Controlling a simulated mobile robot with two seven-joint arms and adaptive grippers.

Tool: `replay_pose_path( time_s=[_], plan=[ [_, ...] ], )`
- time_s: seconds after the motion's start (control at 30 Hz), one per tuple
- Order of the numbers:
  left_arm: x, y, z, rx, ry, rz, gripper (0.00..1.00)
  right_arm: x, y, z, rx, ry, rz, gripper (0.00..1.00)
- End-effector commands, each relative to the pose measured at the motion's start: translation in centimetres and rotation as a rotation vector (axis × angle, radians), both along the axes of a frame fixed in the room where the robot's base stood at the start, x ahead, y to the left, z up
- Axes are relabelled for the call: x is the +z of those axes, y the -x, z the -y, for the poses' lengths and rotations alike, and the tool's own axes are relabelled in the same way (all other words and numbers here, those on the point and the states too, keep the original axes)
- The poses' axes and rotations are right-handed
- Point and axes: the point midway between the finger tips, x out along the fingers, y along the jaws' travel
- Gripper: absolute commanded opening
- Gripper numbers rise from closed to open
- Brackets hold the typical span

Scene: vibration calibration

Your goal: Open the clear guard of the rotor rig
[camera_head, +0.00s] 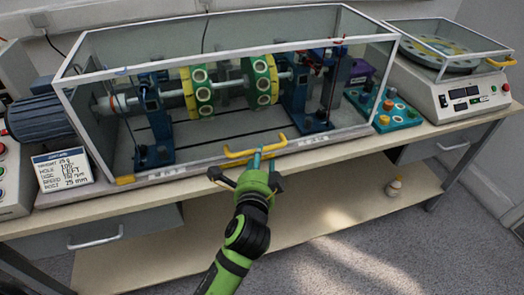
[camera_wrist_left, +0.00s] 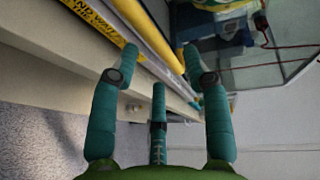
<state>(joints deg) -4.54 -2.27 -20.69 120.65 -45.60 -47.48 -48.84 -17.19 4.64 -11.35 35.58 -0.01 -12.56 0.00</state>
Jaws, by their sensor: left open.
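The clear guard (camera_head: 228,61) is a white-framed transparent box, closed over the rotor rig on the bench. Inside, a shaft carries two green discs (camera_head: 197,92) between blue bearing stands (camera_head: 152,120). A yellow handle (camera_head: 255,151) sits at the middle of the guard's lower front edge. My left gripper (camera_head: 257,163) is just in front of this handle, fingers spread. In the left wrist view, my left gripper (camera_wrist_left: 158,68) is open, and a yellow bar (camera_wrist_left: 163,42) runs between and beyond its fingertips. Contact cannot be told. My right gripper is not in view.
A blue motor (camera_head: 38,118) and a text display (camera_head: 62,170) stand left of the guard. A teal control box (camera_head: 393,112) and a balance-like device (camera_head: 460,95) stand to the right. The floor in front is clear.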

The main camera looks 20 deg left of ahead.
Motion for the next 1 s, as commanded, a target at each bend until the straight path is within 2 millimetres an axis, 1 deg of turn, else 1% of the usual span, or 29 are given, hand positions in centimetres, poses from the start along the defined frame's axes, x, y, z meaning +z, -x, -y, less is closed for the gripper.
replay_pose_path(
  time_s=[0.03,0.1,0.2,0.3,0.43,0.63,0.67,0.7,0.77,0.8,1.0],
  plan=[
    [-0.1,-0.9,-0.2,0.001,-0.003,0.001,0.47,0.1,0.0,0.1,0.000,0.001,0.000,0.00],
    [-0.3,-2.0,-0.4,0.001,-0.001,0.001,0.47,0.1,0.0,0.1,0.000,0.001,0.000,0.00],
    [-0.6,-3.3,-0.6,0.000,0.000,0.001,0.47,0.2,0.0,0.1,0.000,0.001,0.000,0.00],
    [-0.8,-4.1,-0.8,0.000,0.000,0.000,0.47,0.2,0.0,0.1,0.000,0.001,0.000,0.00],
    [-0.9,-4.6,-0.9,-0.001,0.001,0.000,0.47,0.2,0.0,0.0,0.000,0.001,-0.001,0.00],
    [-0.9,-4.6,-0.9,-0.001,0.002,0.000,0.47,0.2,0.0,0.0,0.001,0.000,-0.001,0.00],
    [-0.9,-4.6,-0.9,-0.001,0.002,0.000,0.43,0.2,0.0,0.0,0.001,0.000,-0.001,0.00],
    [-0.9,-4.6,-0.9,-0.001,0.002,0.000,0.27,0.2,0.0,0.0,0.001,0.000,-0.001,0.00],
    [-0.9,-4.6,-0.9,-0.001,0.002,0.000,0.03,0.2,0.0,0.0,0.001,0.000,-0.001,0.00],
    [-0.9,-4.6,-0.9,-0.001,0.002,0.000,0.00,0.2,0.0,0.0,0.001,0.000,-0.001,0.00],
    [-0.8,-4.6,-0.9,0.000,0.004,-0.001,0.00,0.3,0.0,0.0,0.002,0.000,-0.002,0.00]
  ],
)
